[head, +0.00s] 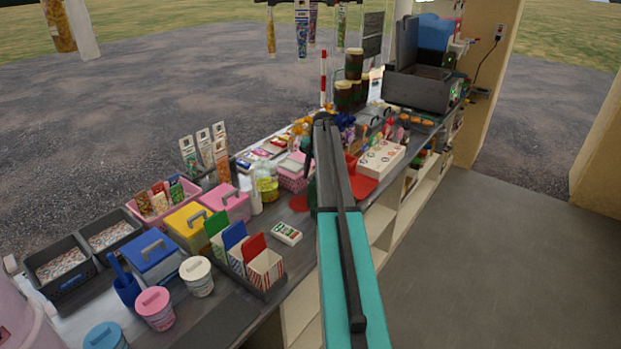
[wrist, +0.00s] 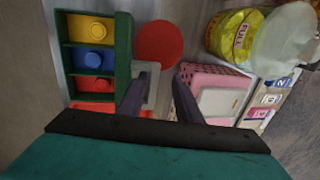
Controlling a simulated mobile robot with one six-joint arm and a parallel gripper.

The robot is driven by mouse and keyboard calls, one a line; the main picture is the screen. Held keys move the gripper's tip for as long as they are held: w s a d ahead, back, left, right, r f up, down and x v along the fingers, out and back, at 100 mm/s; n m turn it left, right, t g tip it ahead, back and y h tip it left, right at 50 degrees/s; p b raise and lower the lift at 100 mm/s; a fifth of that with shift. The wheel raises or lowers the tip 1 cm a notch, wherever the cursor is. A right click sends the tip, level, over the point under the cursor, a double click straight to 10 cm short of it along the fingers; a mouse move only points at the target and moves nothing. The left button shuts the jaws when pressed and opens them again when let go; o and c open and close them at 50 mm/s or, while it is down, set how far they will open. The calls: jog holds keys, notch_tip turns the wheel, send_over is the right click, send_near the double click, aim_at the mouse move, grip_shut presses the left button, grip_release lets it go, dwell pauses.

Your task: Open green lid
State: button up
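In the wrist view a green box (wrist: 62,50) is open on top and shows yellow, blue and red lidded pots inside. An upright green panel (wrist: 123,48), seen nearly edge-on, stands along its right side and looks like the green lid. A pale grey loop (wrist: 152,72), like a handle, sticks out from this panel. My gripper (wrist: 164,72) has its two dark fingers apart, with the left finger over the loop. I cannot tell whether it touches the loop. In the head view my arm hides the gripper and the green box.
A pink basket (wrist: 212,80) is close to the right finger, with a yellow jar (wrist: 236,34) beyond it. A red disc (wrist: 158,44) lies ahead of the fingertips. Boxes with yellow (head: 188,219) and blue lids (head: 148,250) stand farther left on the counter.

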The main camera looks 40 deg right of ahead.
notch_tip(320, 180, up, 13)
jog(key=p, duration=0.5)
jog(key=shift+f, duration=0.2)
dwell(0.6)
